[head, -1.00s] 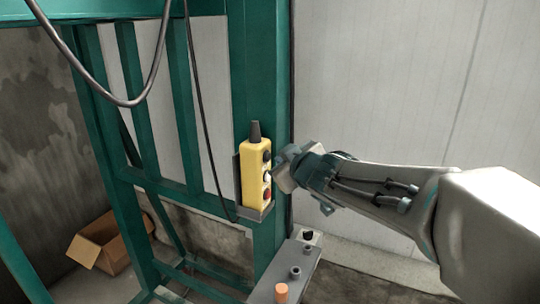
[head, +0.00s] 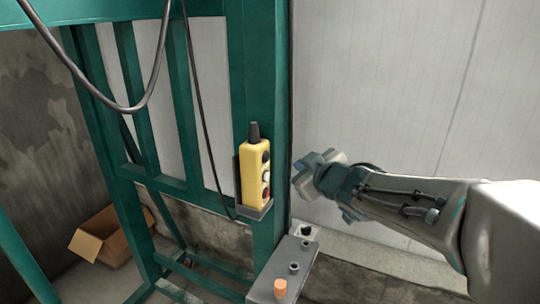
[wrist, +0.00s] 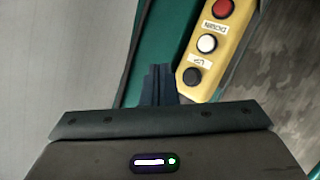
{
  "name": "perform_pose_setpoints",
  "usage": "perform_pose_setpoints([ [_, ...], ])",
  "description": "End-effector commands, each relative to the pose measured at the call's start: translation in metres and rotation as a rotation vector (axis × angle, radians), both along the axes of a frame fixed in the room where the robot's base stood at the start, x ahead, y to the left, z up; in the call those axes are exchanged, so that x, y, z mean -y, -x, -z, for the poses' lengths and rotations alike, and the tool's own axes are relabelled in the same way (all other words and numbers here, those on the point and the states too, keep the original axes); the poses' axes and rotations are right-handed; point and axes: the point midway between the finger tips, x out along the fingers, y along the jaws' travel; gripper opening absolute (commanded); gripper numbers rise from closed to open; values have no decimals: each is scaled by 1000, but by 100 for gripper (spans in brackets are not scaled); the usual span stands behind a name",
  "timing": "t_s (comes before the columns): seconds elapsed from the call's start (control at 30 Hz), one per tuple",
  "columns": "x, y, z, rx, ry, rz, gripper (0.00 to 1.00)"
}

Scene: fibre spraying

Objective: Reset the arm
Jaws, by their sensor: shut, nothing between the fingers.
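My gripper (head: 303,180) is shut and empty in the head view. It is to the right of the yellow control pendant (head: 256,177), with a gap between them. The pendant sits upright in a holder on the green post and carries black, white and red buttons. In the wrist view my gripper's dark fingers (wrist: 158,84) are together at the centre. The pendant (wrist: 212,52) lies beyond them at upper right, with red, white and black buttons and the labels DOWN and UP.
The green steel frame (head: 258,70) fills the left and middle. A grey box with knobs and an orange cap (head: 280,288) stands below the pendant. A cable (head: 140,103) hangs at upper left. A cardboard box (head: 100,240) lies on the floor. Free room lies before the pale wall (head: 400,80).

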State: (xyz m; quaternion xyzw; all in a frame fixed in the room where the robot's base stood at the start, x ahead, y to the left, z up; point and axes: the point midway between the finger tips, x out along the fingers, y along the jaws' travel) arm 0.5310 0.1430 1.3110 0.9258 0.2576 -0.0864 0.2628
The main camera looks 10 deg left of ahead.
Motion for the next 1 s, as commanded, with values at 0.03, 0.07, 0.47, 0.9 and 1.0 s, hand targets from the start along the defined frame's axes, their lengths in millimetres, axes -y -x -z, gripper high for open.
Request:
perform_pose_setpoints([
  [0.03,0,0,0,0,0,0,0],
  [0.07,0,0,0,0,0,0,0],
  [0.47,2,0,0,-3,0,9,0],
  [0.9,134,84,69,-391,-21,573,0],
  [1.0,151,127,96,-555,-45,676,0],
])
